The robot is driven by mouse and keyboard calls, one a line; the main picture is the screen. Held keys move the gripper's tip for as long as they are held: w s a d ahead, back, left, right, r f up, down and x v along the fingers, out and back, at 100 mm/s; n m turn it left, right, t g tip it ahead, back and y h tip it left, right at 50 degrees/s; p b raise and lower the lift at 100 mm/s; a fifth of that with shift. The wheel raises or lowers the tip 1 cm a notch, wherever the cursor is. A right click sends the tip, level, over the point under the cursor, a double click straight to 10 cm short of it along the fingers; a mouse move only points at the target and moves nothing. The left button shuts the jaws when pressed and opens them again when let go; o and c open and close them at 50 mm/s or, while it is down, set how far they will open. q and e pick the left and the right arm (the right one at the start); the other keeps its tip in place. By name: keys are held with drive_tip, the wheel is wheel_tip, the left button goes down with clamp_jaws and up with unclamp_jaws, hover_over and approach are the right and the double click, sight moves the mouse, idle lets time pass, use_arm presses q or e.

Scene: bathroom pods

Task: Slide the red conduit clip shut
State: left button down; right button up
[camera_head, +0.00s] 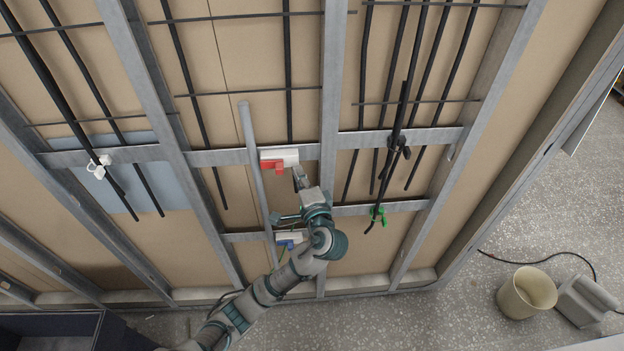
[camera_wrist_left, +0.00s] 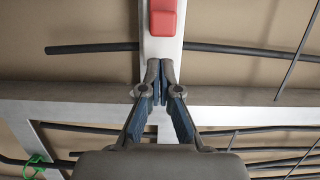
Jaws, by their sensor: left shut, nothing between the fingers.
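The red conduit clip (camera_head: 271,166) has a red slider on a white base (camera_head: 289,155), mounted on a horizontal metal rail beside a grey conduit (camera_head: 249,135). The red part sits toward the left of the base. My left gripper (camera_head: 298,172) is just right of the red part, at the base's right end, shut and empty. In the left wrist view the red slider (camera_wrist_left: 164,17) is at the top centre on the white base (camera_wrist_left: 160,47). My left fingertips (camera_wrist_left: 160,72) are together below it, with a gap to the red. Whether they touch the base is unclear. My right gripper is not in view.
A blue clip (camera_head: 289,237) is on the lower rail, partly behind my arm. Other clips are white (camera_head: 98,167), black (camera_head: 398,146) and green (camera_head: 378,214). Metal studs and black cables surround the work area. A beige bucket (camera_head: 526,293) stands on the floor at right.

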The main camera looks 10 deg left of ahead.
sight(271, 165)
use_arm(q)
drive_tip(key=shift+s+a, duration=0.2)
drive_tip(key=shift+a, duration=0.25)
drive_tip(key=shift+s+a, duration=0.2)
drive_tip(key=shift+a, duration=0.25)
drive_tip(key=shift+w, duration=0.1)
drive_tip(key=shift+a, duration=0.1)
drive_tip(key=a, duration=0.2)
drive_tip(key=s+a+p, duration=0.1)
drive_tip(key=a, duration=0.1)
drive_tip(key=shift+s+p, duration=0.2)
drive_tip(key=shift+p, duration=0.1)
drive_tip(key=shift+w, duration=0.1)
